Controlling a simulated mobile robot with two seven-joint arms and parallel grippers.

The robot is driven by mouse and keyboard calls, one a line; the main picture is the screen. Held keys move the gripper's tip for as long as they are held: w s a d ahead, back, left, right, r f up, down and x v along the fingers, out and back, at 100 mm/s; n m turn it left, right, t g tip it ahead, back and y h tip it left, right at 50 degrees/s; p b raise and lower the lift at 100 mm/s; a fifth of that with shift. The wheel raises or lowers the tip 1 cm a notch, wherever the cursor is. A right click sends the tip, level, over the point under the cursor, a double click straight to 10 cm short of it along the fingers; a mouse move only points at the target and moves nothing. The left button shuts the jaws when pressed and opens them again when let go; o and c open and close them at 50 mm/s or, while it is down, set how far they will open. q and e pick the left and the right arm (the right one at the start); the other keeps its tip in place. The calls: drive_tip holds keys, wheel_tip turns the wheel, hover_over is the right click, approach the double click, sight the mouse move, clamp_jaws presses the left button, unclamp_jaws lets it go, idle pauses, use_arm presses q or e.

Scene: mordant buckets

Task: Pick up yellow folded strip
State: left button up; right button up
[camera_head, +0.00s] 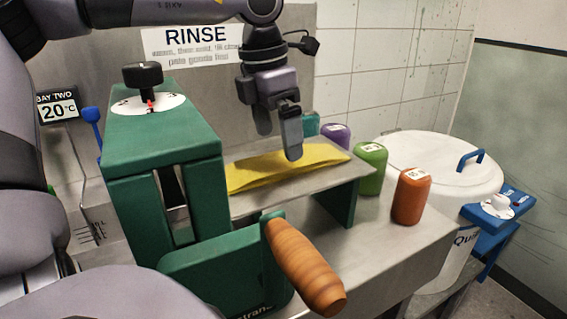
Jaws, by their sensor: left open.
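The yellow folded strip (265,172) lies lengthwise on a grey metal shelf (315,180) to the right of a green machine. My left gripper (279,146) hangs down from above with its two fingers apart. Its fingertips are over the right half of the strip, and one fingertip overlaps the strip in the picture. I cannot tell whether it touches the strip. Nothing shows between the fingers. My right gripper is not in view.
The green machine (165,140) has a black knob (143,75) and a wooden handle (305,268) in front. Green (371,168) and orange (411,196) canisters, with purple and teal ones behind, stand right of the shelf. A white lidded bucket (430,165) is farther right.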

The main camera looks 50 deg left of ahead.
sight(283, 159)
use_arm(q)
drive_tip(key=f, duration=0.3)
drive_tip(key=shift+w+d+f, duration=0.2)
drive_tip(key=shift+w+f, duration=0.1)
drive_tip(key=shift+w, duration=0.05)
drive_tip(key=c, duration=1.1)
drive_tip(key=shift+r, duration=0.1)
